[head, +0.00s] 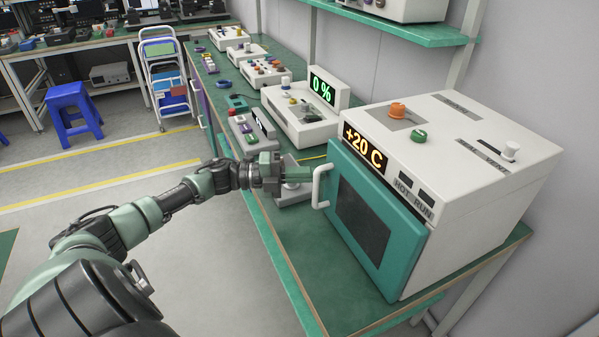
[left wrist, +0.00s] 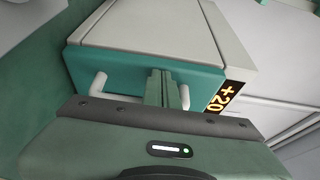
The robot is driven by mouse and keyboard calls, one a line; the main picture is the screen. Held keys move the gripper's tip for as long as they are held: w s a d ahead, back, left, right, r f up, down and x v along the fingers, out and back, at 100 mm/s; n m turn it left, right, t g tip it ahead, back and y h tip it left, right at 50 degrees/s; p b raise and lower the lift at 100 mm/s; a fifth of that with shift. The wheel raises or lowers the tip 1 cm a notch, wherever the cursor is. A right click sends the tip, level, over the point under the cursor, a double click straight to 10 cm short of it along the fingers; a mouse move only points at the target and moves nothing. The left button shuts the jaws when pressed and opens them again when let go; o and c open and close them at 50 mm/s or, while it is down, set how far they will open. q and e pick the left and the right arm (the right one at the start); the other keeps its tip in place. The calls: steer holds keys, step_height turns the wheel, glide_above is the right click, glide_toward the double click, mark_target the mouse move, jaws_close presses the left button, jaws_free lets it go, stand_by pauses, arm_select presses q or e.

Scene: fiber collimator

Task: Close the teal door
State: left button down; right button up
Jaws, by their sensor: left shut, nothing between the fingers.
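The teal door (head: 372,210) with a dark window is on the front of a white oven-like box (head: 470,170) at the right. It appears flat against the box front; I cannot tell whether a small gap is left. Its white handle (head: 320,186) is on the door's left side. My left gripper (head: 305,174) is shut and empty, with its fingers at the handle. In the left wrist view the closed fingers (left wrist: 160,85) point at the teal door (left wrist: 135,66), between the handle's two white posts (left wrist: 98,83). Contact is unclear. My right gripper is out of view.
The green bench (head: 305,255) carries a white device with a "0 %" display (head: 303,112) and several smaller instruments behind my gripper. A green shelf (head: 395,22) hangs above. Floor left of the bench is open, with a blue stool (head: 72,100) farther off.

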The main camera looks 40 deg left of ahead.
arm_select(q)
steer(key=v, duration=0.7)
steer(key=shift+s+a+b, duration=0.25)
steer(key=shift+b, duration=0.2)
